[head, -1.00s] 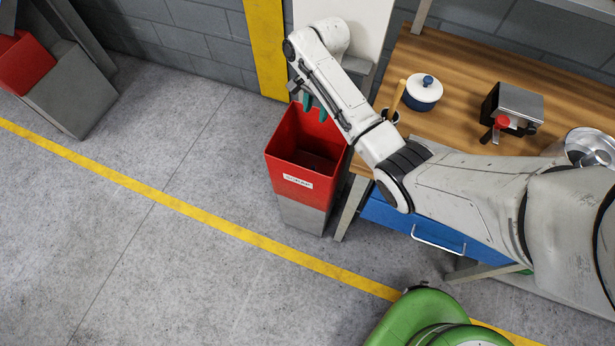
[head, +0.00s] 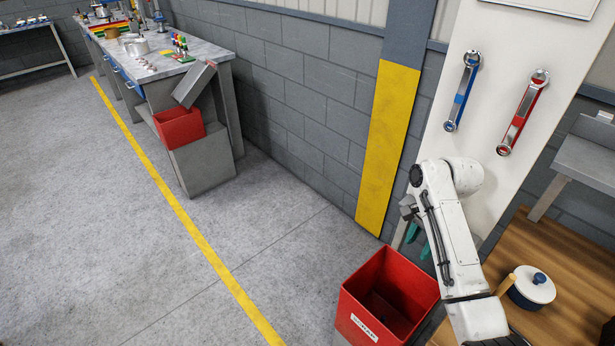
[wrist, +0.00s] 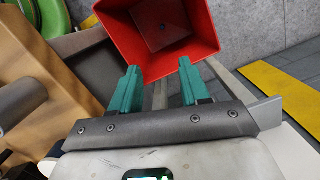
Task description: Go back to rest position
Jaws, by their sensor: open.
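My gripper (head: 420,240) has green fingers and hangs above the back edge of a red bin (head: 362,326) in the head view. In the wrist view my gripper (wrist: 158,92) is open, its two green fingers spread apart with nothing between them. My white arm reaches in from the lower right of the head view.
A white panel with a blue wrench (head: 462,92) and a red wrench (head: 523,112) stands behind. A second red bin (head: 180,127) is by the far bench. The left floor is clear.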

